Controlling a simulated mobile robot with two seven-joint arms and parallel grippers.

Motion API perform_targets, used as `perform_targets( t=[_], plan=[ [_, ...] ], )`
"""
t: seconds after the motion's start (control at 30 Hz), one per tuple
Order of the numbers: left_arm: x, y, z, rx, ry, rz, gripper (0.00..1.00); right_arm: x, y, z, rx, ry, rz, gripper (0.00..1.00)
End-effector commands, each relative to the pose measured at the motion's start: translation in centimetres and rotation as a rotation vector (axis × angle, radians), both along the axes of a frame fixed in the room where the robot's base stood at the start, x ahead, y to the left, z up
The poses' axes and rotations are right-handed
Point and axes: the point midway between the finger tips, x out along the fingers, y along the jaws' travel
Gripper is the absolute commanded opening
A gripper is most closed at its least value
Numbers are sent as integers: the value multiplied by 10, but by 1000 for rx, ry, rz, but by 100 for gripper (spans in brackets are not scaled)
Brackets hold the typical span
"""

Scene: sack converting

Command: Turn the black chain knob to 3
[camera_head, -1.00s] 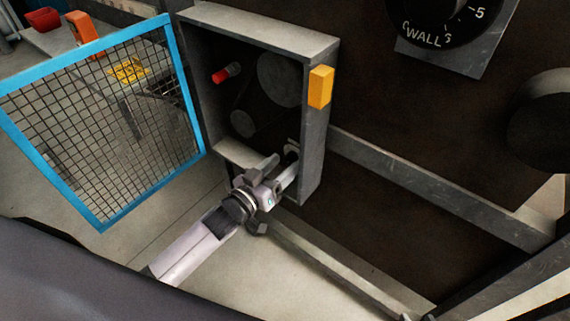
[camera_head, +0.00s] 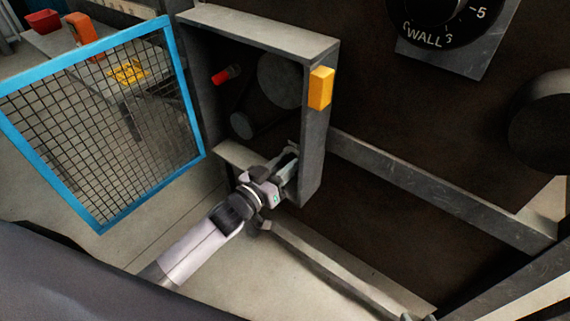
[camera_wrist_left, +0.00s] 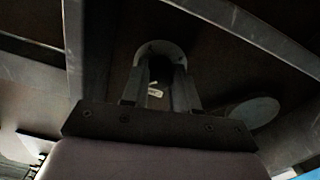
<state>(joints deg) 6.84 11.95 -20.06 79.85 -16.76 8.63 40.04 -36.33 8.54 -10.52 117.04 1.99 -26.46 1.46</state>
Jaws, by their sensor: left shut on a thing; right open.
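My left gripper (camera_head: 288,158) reaches into the lower right corner of an open grey box in the head view. Its fingers, also in the left wrist view (camera_wrist_left: 161,84), are shut on a dark round knob (camera_wrist_left: 160,48), one on either side. I take this to be the black chain knob. A small pale mark shows between the fingers. The knob's scale and number cannot be read, and in the head view the gripper mostly hides it.
The grey box (camera_head: 262,32) has a red-tipped peg (camera_head: 222,76) inside and a yellow block (camera_head: 320,88) on its right edge. A blue-framed mesh door (camera_head: 188,95) stands open at left. A black WALL dial (camera_head: 437,18) is at upper right.

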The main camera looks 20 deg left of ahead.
Motion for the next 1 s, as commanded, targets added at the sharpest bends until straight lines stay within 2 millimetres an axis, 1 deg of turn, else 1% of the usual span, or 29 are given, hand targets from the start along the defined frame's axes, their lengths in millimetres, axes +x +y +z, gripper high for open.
perform_targets(
  t=[0.17, 0.37, 1.0],
  plan=[
    [0, 0, 1, 71, -26, 0, 0, 0, 0, 3, 0, 1, 0, 43],
    [0, 0, 1, 214, -78, 0, 0, 0, 0, 6, 0, 1, 0, 43],
    [0, 0, 0, 787, -286, 0, 0, -1, -1, 10, -5, 2, 3, 43]
  ],
)
